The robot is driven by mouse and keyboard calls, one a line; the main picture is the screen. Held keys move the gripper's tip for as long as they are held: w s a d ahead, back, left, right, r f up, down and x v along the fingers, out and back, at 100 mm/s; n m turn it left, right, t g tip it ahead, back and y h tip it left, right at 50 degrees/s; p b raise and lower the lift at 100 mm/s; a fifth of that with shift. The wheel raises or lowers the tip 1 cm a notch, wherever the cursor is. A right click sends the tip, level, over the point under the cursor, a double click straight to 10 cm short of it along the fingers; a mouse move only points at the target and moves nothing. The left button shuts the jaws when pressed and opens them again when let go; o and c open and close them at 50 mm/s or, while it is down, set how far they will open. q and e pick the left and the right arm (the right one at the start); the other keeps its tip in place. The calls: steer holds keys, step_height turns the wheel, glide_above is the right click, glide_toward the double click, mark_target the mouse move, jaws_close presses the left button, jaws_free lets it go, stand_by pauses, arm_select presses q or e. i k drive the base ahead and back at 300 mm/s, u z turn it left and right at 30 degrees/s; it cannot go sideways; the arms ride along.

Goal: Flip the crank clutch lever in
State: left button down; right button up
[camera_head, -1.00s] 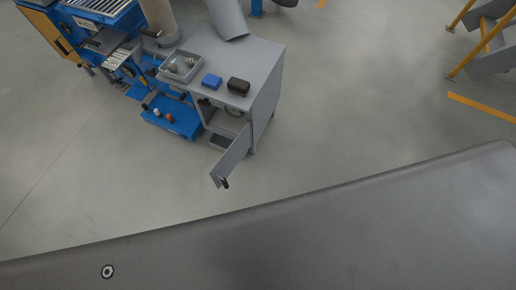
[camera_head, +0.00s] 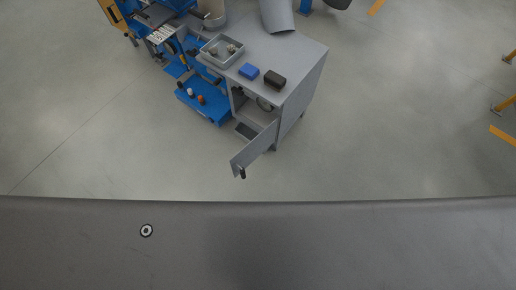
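I cannot make out the crank clutch lever. A blue machine (camera_head: 204,104) stands at the upper left, partly behind a grey cabinet, with small white and orange-red knobs on its low blue part. A dark lever-like part (camera_head: 141,15) shows at its top left, but I cannot tell what it is. Neither of my grippers is in view.
A grey cabinet (camera_head: 300,62) stands at the upper middle, its door (camera_head: 254,148) swung open toward me. On top are a grey tray (camera_head: 211,57), a blue block (camera_head: 249,71) and a dark block (camera_head: 275,80). A wide grey surface fills the bottom.

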mark_target(182, 57)
steer(key=z, duration=3.1)
steer(key=k, duration=2.3)
steer(key=u, duration=1.8)
steer(key=i, duration=0.55)
